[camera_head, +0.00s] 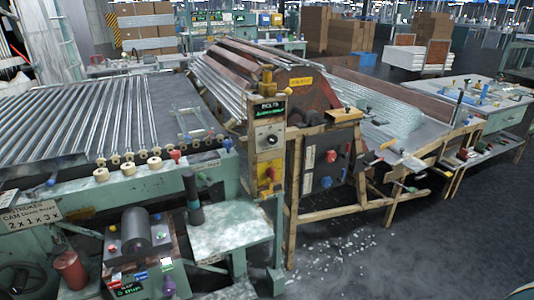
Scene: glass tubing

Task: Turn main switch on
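Several controls show, and I cannot tell which is the main switch. An upright control post (267,110) in the middle has a dark label with green letters and a round dial (271,140). Below the dial is a yellow panel with a red part (270,174). Right of the post, a black panel (320,175) on the wooden frame carries a red knob (331,156) and a blue knob (326,181). Their on or off positions are too small to read. Neither of my grippers is in view.
A green machine bed with glass tubes (85,115) fills the left. A small control box (138,250) and a pale green side table (232,233) stand in front. White bits litter the dark floor (400,250), which is mostly clear at lower right. Cardboard boxes (318,32) stand behind.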

